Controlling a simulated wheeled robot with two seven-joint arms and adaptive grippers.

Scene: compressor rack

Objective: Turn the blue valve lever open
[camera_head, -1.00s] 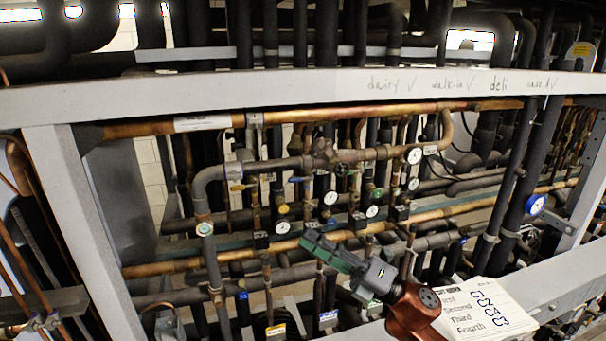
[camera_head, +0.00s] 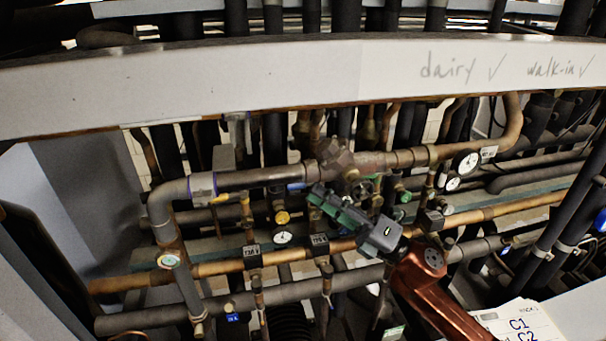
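A small blue piece (camera_head: 297,186), which may be the blue valve lever, shows among the pipes just left of and above my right gripper's tips. It is too small to tell its angle. My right gripper (camera_head: 318,199) reaches in from the lower right on its red arm, pointing up and left in front of the pipes. Its dark green fingers lie close together, and I cannot tell whether there is a gap between them. No contact with the blue piece is clear. The fingers hide part of the pipes and valves behind them. My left gripper is not in view.
A grey beam (camera_head: 240,78) with handwriting crosses above the pipes. A thick pipe (camera_head: 255,177) runs behind the gripper. Pressure gauges (camera_head: 283,237) and a yellow lever (camera_head: 220,199) sit nearby. A white paper list (camera_head: 520,322) is at the lower right.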

